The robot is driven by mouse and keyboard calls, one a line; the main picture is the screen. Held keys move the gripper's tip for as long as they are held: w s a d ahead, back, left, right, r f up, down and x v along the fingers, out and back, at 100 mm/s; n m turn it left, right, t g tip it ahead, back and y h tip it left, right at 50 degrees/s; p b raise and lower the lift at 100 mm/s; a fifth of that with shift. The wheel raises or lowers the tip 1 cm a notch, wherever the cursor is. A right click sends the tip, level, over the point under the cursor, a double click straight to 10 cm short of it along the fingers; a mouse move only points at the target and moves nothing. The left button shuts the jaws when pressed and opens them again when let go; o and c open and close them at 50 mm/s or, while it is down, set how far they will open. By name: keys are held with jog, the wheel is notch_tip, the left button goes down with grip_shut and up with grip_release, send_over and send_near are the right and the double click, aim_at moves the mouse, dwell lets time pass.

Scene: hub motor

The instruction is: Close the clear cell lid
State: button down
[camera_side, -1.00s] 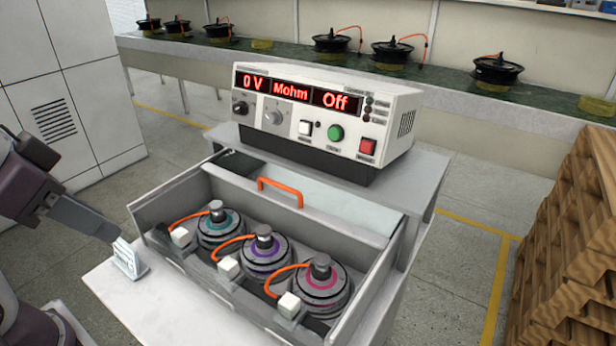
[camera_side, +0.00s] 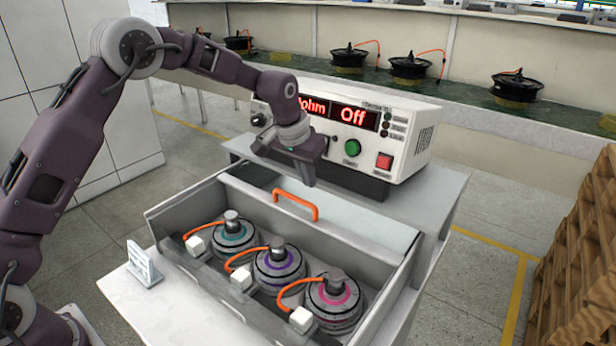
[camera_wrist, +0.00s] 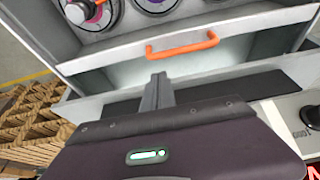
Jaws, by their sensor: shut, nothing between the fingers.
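The clear lid (camera_side: 350,232) is a pale see-through panel along the back of the grey cell (camera_side: 375,310), with an orange handle (camera_side: 297,203) on it. The lid is open, and the cell's front part is uncovered. Three hub motors with teal (camera_side: 232,236), purple (camera_side: 279,266) and pink (camera_side: 334,297) rings sit inside. My gripper (camera_side: 308,178) is shut and empty, above and behind the handle on the tester side. In the wrist view, the shut fingers (camera_wrist: 158,92) point toward the handle (camera_wrist: 183,44), with a visible gap between them.
The white tester (camera_side: 400,125) stands close behind my gripper and its display reads Off. A small white stand (camera_side: 144,264) is at the table's left. Wooden pallets (camera_side: 580,240) are at the right. A bench with several motors (camera_side: 410,68) runs along the back.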

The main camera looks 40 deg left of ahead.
jog(key=x, duration=0.6)
jog(key=shift+f, duration=0.3)
jog(key=s, duration=2.5)
jog(key=v, duration=1.3)
jog(key=s+r+t, duration=0.1)
jog(key=s+r, duration=0.6)
jog(key=s, duration=0.6)
jog(key=shift+s+t, duration=0.2)
jog(key=shift+t, duration=0.1)
